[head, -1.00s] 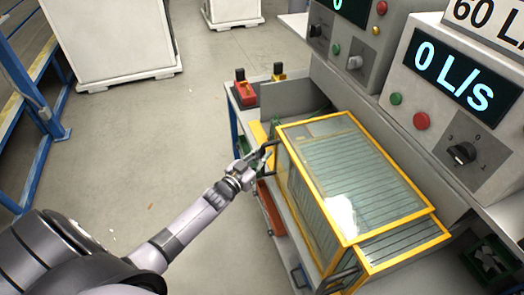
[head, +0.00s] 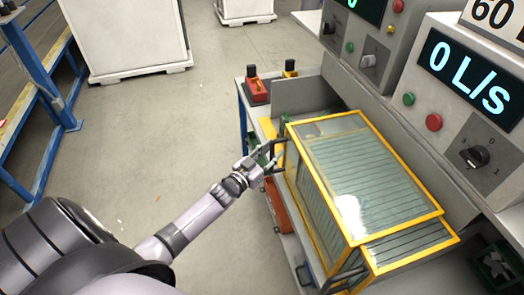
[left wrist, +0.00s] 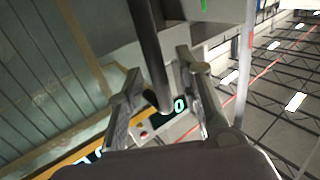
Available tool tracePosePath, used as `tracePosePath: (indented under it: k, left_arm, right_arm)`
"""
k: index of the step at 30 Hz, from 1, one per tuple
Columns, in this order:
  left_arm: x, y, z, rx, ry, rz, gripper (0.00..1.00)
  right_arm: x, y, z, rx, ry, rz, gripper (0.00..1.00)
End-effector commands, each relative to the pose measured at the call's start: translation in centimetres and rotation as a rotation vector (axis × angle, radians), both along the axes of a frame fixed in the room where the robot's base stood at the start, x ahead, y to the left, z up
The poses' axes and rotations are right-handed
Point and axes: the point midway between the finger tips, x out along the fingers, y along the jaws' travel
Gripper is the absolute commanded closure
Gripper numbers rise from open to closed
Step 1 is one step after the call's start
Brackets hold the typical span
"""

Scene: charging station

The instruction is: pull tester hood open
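The tester hood (head: 365,175) is a clear box with a yellow frame on the bench in the head view. Its lid lies flat. A dark bar handle (left wrist: 148,45) stands out from its left side. My left gripper (head: 270,160) is at this handle, beside the hood's left side. In the left wrist view my left gripper (left wrist: 160,88) has its two fingers apart, with the bar between them. I see gaps beside the bar, and whether a finger touches it I cannot tell. My right gripper is not in view.
A control panel (head: 465,100) reading 0 L/s stands behind the hood. Orange and green bins show under the bench's left edge. A white cabinet (head: 125,35) stands at the back left. The floor (head: 150,140) left of the bench is clear.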

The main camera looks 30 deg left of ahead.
Motion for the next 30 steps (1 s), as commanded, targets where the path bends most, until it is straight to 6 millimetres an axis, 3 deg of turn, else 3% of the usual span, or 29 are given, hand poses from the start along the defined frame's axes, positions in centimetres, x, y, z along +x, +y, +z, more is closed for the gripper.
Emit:
tracePosePath:
  k: [15,21,30]
  left_arm:
    - [-9.3,1.1,-0.1,0.000,0.002,-0.001,0.67]
    - [-11.1,1.3,0.0,0.000,0.001,0.000,0.67]
    - [-11.3,1.3,0.0,0.000,-0.001,0.000,0.67]
  right_arm:
    - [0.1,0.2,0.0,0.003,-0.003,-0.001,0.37]
    - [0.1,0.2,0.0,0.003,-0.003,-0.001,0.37]
    - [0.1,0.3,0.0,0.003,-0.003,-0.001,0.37]
